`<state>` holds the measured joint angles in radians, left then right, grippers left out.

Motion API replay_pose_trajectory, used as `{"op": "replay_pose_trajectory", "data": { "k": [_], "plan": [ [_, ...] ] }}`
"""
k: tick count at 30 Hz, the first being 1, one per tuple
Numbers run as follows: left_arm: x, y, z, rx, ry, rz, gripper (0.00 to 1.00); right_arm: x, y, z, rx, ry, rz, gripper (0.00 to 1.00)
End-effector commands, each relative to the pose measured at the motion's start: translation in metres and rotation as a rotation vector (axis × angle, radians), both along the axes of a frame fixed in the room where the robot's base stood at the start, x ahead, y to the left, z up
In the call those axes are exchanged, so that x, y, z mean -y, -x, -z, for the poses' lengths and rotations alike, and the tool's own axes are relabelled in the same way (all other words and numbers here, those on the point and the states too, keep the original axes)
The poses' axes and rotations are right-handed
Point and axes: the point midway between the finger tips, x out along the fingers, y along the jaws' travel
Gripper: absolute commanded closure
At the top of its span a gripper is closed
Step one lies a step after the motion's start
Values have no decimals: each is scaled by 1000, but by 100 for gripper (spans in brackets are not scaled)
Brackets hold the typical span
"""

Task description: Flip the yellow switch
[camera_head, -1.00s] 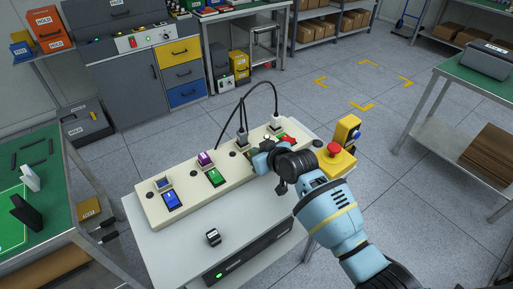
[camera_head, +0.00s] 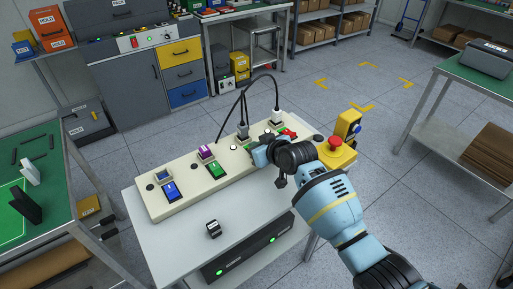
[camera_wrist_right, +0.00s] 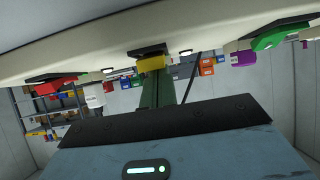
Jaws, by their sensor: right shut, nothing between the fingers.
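A cream switch panel (camera_head: 186,202) lies along the back of a white bench. My right gripper (camera_head: 260,154) is over the panel's right half, between the green and red switches. In the head view it hides the yellow switch. In the wrist view the yellow switch (camera_wrist_right: 151,63) shows at the panel's underside-looking edge, top centre. The shut fingers (camera_wrist_right: 160,85) reach up to it, nothing held between them; touching or just short of it, I cannot tell. Which way the switch is tipped is unclear. My left gripper is out of view.
Beside it are a blue switch (camera_head: 171,191), a green switch (camera_head: 216,171) and a red switch (camera_head: 288,133). Black cables (camera_head: 258,80) arch above the panel. A yellow emergency-stop box (camera_head: 340,158) stands right of my gripper. A small device (camera_head: 213,229) lies on the bench front.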

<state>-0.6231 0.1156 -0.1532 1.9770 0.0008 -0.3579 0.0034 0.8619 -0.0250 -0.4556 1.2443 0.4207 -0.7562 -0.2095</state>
Motion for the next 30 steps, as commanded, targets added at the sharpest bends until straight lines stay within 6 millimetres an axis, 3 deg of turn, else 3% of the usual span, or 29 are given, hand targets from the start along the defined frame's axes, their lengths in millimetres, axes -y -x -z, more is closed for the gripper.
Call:
{"op": "replay_pose_trajectory", "data": {
  "k": [7, 26, 30],
  "plan": [
    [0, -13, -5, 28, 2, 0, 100, -2, -5, -3, 2, 1, 1, 100],
    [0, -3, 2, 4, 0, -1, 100, -8, -13, -7, 3, 0, 1, 100],
    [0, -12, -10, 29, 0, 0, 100, -8, -13, -24, 10, 0, 2, 100]
  ]
}}
